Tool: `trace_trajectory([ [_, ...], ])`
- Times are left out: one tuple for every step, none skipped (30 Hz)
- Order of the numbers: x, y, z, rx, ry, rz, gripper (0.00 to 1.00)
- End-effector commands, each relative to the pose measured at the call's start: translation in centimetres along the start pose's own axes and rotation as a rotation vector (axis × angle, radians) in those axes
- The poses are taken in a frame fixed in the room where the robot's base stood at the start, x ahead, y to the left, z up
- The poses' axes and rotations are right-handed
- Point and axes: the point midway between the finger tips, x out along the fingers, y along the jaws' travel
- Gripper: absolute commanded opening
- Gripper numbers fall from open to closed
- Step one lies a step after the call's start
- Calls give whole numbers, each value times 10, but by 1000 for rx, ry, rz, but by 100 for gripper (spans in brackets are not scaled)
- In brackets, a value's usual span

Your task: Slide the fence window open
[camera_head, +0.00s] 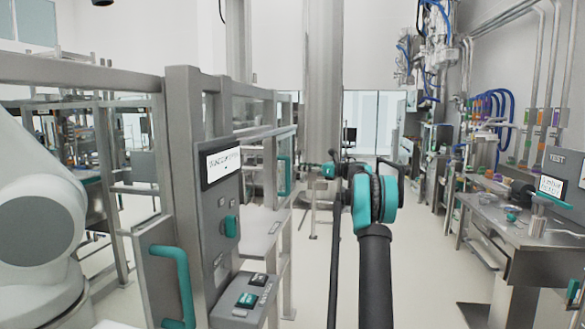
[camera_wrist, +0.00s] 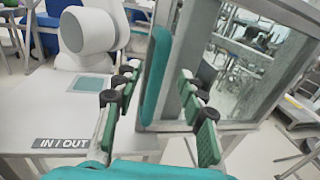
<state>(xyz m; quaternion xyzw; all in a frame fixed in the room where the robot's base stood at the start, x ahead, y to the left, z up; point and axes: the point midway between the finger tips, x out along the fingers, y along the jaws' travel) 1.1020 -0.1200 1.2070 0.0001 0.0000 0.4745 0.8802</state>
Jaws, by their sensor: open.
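The fence window (camera_wrist: 245,75) is a clear pane in a grey frame, in the right half of the wrist view. Its upright teal handle (camera_wrist: 155,75) is on the frame's left side; in the head view a teal handle (camera_head: 285,176) shows on the fence, left of my gripper (camera_head: 312,170). In the wrist view my gripper (camera_wrist: 158,88) is open, with green pads on either side of the handle. No pad visibly touches it, and I cannot tell how deep the handle sits between them. In the head view my arm hides part of the gripper.
A white table with an "IN / OUT" label (camera_wrist: 60,143) and a white robot arm (camera_wrist: 88,32) stand left in the wrist view. The grey fence post with control panel (camera_head: 225,185) stands left in the head view. A workbench (camera_head: 520,225) is at right; open floor lies between.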

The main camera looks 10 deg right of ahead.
Motion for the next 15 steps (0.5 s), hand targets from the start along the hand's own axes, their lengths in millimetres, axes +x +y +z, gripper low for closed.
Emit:
trace_trajectory([
  [-10,0,0,0,0,-1,41],
  [-16,0,0,0,0,-1,41],
  [-23,-1,0,0,0,-2,41],
  [-27,0,0,0,0,-2,41],
  [-31,0,0,0,0,-1,41],
  [-36,0,0,0,0,0,41],
  [-39,0,0,0,0,0,41],
  [-42,0,0,0,0,0,41],
  [-45,0,0,0,0,0,41],
  [-46,0,0,0,0,0,41],
  [-47,0,0,0,0,0,41],
  [-48,0,0,0,0,0,41],
  [-49,0,0,0,0,0,41],
  [-49,0,0,0,0,1,41],
  [-49,0,0,0,0,1,41],
])
